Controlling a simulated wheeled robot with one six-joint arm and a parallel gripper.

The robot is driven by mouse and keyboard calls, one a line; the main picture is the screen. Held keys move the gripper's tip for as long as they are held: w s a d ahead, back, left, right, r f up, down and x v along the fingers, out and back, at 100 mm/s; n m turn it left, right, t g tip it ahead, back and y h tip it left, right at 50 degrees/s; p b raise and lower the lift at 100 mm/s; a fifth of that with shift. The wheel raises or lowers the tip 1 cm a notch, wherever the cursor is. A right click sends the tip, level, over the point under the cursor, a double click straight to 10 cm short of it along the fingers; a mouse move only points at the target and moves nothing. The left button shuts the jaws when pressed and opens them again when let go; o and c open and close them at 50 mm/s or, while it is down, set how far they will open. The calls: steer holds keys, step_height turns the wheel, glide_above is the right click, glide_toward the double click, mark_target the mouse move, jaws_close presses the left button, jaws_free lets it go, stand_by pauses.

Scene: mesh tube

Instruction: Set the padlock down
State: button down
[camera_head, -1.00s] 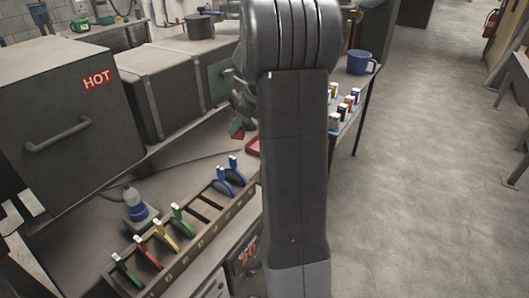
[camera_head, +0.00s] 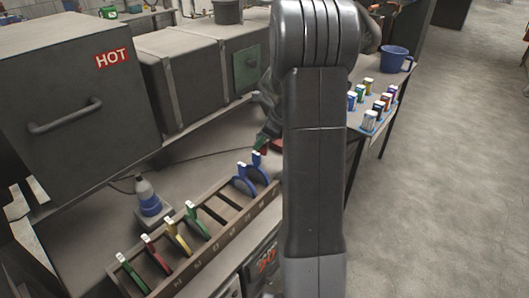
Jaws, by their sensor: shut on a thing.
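My gripper (camera_head: 268,122) shows only in part at the left edge of my arm, above the bench behind the rack. It is shut on a small red and green thing (camera_head: 262,144), which I take to be the padlock. Its shape is too small and too covered to read, and I cannot tell whether it touches the bench. My own upright arm link hides the area just to the right of it.
A wooden rack (camera_head: 222,238) with several coloured-handled tools and some empty slots stands in front. A grey and blue cone-shaped thing (camera_head: 148,197) stands behind it. A box marked HOT (camera_head: 75,90) is at left.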

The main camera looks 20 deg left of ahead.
mark_target(261, 150)
steer(key=shift+f, duration=1.95)
steer(key=shift+f, duration=0.1)
steer(key=c, duration=1.3)
jaws_free()
steer(key=v, duration=1.2)
steer(key=shift+d, duration=0.1)
